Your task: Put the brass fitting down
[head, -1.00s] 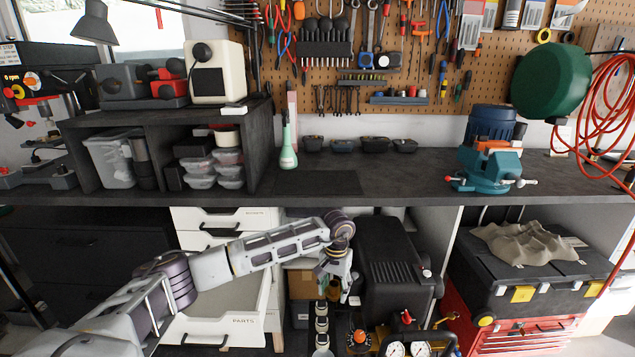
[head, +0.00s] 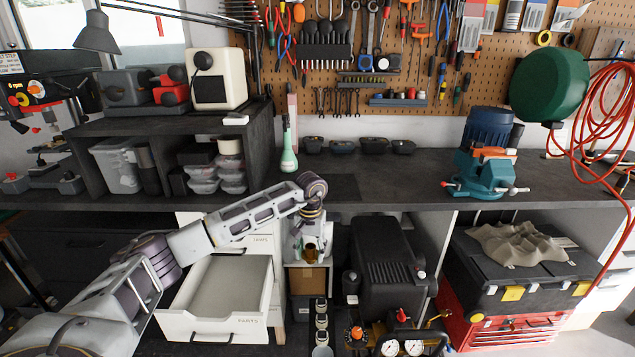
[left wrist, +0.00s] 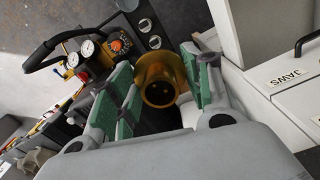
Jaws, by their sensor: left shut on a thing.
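The brass fitting (left wrist: 158,80) is a gold-coloured round piece with a wide flange and dark holes in its end face. My left gripper (left wrist: 160,92) is shut on it, with green-padded fingers on both sides. In the head view the left gripper (head: 311,243) hangs just in front of the bench's front edge, below the worktop level, and the fitting (head: 311,251) shows small and partly hidden between the fingers. The fitting is held in the air. My right gripper is not in view.
An open, empty-looking drawer marked PARTS (head: 207,325) lies below and left of the gripper. The dark worktop (head: 400,180) has clear room in its middle. A black compressor (head: 385,265) stands right of the gripper under the bench. A teal vise (head: 487,172) stands on the right.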

